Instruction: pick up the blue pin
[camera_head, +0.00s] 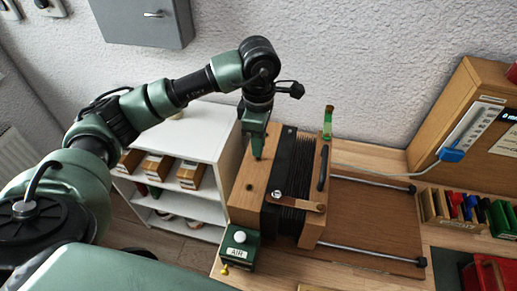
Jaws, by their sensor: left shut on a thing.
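My left gripper (257,154) points down at the wooden end block (240,204) of the bellows unit. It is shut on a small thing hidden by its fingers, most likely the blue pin. I cannot make out the pin's blue colour. The fingertips are at or just above the top face of the block; I cannot tell if they touch it. A small dark hole (249,187) shows in that face, in front of the fingers. My right gripper is not in view.
Black bellows (290,180) and a second wooden board stand right of the gripper, with metal rods beyond. A green AIR box (240,245) is in front. A white shelf (205,130) stands left.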

